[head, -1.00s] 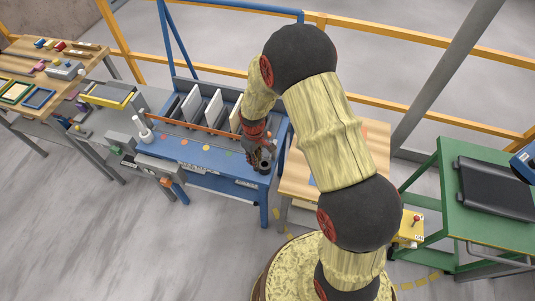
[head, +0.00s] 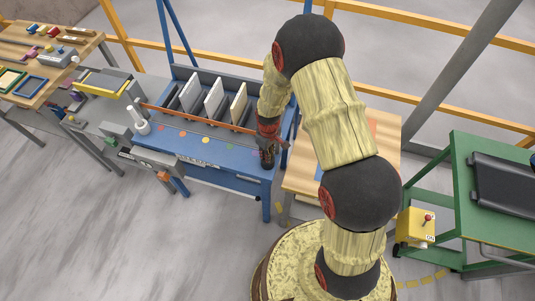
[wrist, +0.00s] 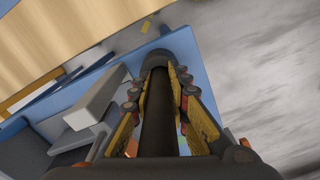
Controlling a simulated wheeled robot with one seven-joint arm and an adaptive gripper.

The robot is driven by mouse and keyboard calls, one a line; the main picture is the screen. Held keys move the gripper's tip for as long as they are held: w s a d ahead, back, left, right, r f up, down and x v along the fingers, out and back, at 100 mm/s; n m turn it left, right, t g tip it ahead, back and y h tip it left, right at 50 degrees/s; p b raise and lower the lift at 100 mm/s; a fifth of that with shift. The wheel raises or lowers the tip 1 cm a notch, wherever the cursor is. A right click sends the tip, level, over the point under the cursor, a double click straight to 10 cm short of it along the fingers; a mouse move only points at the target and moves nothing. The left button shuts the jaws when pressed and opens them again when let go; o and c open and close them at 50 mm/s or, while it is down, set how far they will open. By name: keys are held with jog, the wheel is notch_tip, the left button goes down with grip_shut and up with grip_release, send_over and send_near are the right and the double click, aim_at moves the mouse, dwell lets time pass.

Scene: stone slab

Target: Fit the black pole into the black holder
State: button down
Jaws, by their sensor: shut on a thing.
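My gripper (head: 268,136) is above the right front corner of the blue bench. In the wrist view my gripper (wrist: 162,88) is shut on the black pole (wrist: 158,125), which runs lengthwise between the fingers. A dark round part (wrist: 172,58), which looks like the black holder, lies beyond the fingertips, in line with the pole. In the head view a dark upright shape (head: 267,159) stands directly below the gripper at the bench corner. I cannot tell whether the pole's end is inside the holder, as the fingers and pole cover the meeting place.
The blue bench (head: 205,163) carries a rack with upright panels (head: 213,98) and a white upright item (head: 141,127) at its left. A wooden table (head: 304,176) is close on the right. A green table (head: 470,222) stands farther right. Yellow rails run behind.

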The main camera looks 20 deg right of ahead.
jog(key=shift+w+a+f, duration=0.15)
jog(key=shift+f, duration=0.1)
jog(key=shift+f+b, duration=0.15)
jog(key=shift+b, duration=0.15)
jog(key=shift+f, duration=0.1)
jog(key=shift+s+f, duration=0.1)
jog(key=shift+s, duration=0.15)
jog(key=c, duration=1.8)
grip_release()
jog(key=shift+s+f, duration=0.15)
jog(key=shift+f, duration=0.05)
jog(key=shift+o, duration=0.6)
jog(key=shift+f, duration=0.1)
